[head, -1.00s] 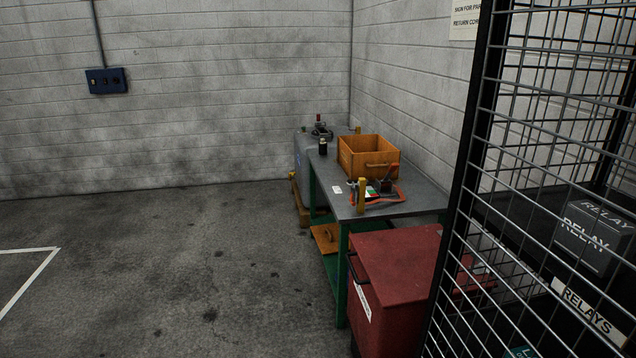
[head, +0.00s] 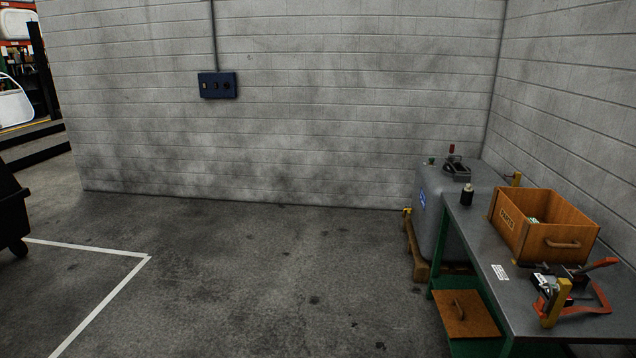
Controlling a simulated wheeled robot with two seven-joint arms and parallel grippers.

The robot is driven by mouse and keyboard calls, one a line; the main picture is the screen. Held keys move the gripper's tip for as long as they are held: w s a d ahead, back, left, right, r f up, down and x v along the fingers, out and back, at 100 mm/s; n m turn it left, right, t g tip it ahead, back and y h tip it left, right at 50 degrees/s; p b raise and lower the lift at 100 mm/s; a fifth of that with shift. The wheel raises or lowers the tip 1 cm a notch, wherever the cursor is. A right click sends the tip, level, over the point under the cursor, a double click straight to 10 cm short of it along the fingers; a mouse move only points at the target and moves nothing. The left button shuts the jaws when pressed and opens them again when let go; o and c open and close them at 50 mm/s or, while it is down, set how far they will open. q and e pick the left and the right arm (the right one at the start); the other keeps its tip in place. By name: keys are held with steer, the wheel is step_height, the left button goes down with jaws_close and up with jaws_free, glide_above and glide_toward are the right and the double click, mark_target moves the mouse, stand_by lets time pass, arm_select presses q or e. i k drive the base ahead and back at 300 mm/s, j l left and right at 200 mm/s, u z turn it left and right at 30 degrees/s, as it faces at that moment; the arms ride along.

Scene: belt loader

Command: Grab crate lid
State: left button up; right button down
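A flat wooden lid with a handle (head: 466,314) lies on the green lower shelf of the workbench, at the bench's left end. The open wooden crate (head: 574,244) stands on the bench top with a handle on its front and a label on its left side. Something light shows inside it. Neither of my grippers is in the head view.
The grey workbench (head: 484,241) runs along the right wall, with a dark bottle (head: 467,195) and a red-handled tool (head: 602,265) on top. A grey tank (head: 432,215) on a wooden pallet stands behind it. The floor (head: 250,285) left of the bench is clear.

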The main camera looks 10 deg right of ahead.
mark_target(465, 309)
steer(key=i+j+z, duration=0.1)
steer(key=i+z, duration=0.3)
steer(key=i, duration=0.2)
steer(key=i+j+z, duration=0.4)
steer(key=i, duration=0.15)
steer(key=i+j+z, duration=0.4)
steer(key=i, duration=0.15)
